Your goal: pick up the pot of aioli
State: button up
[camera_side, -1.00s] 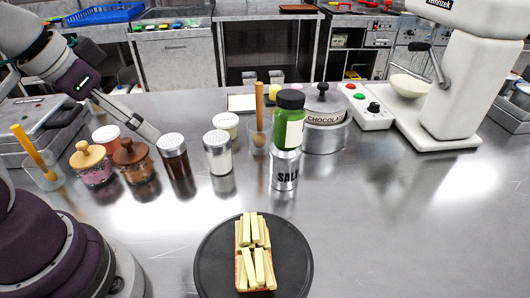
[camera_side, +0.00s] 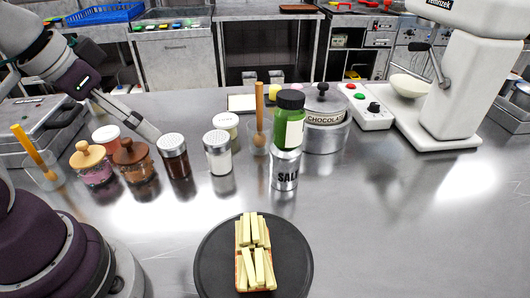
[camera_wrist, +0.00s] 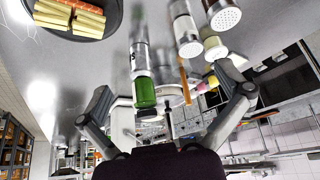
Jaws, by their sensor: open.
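A small pale pot with a cream lid (camera_side: 226,123) stands upright on the steel counter, behind the white-filled shaker. It is the likeliest pot of aioli, but I can read no label. What looks like the same pot shows in the wrist view (camera_wrist: 214,49), near my right-hand finger. My gripper (camera_wrist: 162,80) is open, with its two fingers spread wide and nothing held. In the side view my arm reaches in from the left behind the jars, and the fingertips cannot be made out. Another pale-lidded jar (camera_side: 106,136) stands at the left.
Around the pot stand a white-filled shaker (camera_side: 218,156), a brown shaker (camera_side: 174,160), a wooden-handled tool in a glass (camera_side: 259,110), a green bottle (camera_side: 289,128) and a salt tin (camera_side: 285,176). A dark plate (camera_side: 215,262) holds pale sticks. The counter's right front is clear.

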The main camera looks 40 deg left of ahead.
jog(key=n+y, duration=0.2)
jog(key=n, duration=0.3)
send_over(225, 120)
jog(key=s+d, duration=0.2)
jog(key=s, duration=0.3)
notch_tip(225, 120, down, 9)
jog(key=shift+m+y, duration=0.3)
jog(key=x, duration=1)
jog(key=shift+w+f, duration=0.2)
jog(key=shift+f, duration=0.1)
jog(key=shift+t, duration=0.3)
jog(key=shift+c, duration=0.3)
jog(key=c, duration=1.2)
